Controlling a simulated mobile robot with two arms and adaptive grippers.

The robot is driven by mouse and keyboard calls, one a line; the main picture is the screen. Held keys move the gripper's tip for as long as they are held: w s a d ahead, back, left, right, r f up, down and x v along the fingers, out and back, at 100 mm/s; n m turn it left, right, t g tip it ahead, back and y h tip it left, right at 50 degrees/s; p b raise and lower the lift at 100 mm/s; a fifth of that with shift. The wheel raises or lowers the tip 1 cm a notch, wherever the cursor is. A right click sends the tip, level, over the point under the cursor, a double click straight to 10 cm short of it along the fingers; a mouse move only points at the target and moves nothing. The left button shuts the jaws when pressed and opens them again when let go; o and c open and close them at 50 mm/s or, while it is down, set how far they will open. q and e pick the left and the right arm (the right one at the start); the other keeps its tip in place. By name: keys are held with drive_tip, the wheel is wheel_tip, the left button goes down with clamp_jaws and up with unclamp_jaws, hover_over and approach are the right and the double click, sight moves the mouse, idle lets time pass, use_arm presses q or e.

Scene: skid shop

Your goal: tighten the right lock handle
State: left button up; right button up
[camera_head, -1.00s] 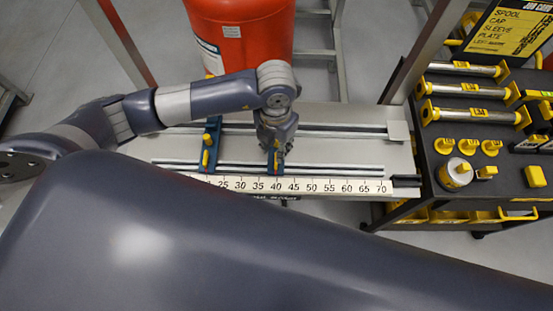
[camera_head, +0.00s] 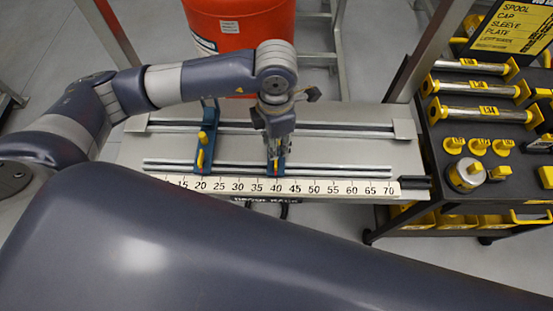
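The right lock handle (camera_head: 276,167) is a small yellow lever on the right blue clamp (camera_head: 284,160), near the 40 mark of the rail scale. Only its lower end shows; the rest is hidden by my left gripper. My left gripper (camera_head: 276,150) points down over this clamp with its fingertips at the handle. Whether the fingers grip the handle cannot be made out. A second blue clamp (camera_head: 210,138) with an upright yellow handle (camera_head: 202,140) stands near the 20 mark. My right gripper is not in view.
The clamps sit on a metal rail plate (camera_head: 340,150) with a printed scale (camera_head: 330,187) along its front. A red cylinder (camera_head: 250,22) stands behind it. On the right is a dark cart (camera_head: 520,170) with yellow-ended spools and caps. My own large dark link covers the foreground.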

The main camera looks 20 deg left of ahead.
use_arm(q)
drive_tip(key=shift+m+b, duration=1.2)
drive_tip(key=shift+r+m+b, duration=0.35)
drive_tip(key=shift+m+b, duration=0.1)
drive_tip(key=shift+m, duration=0.35)
drive_tip(key=shift+r, duration=0.1)
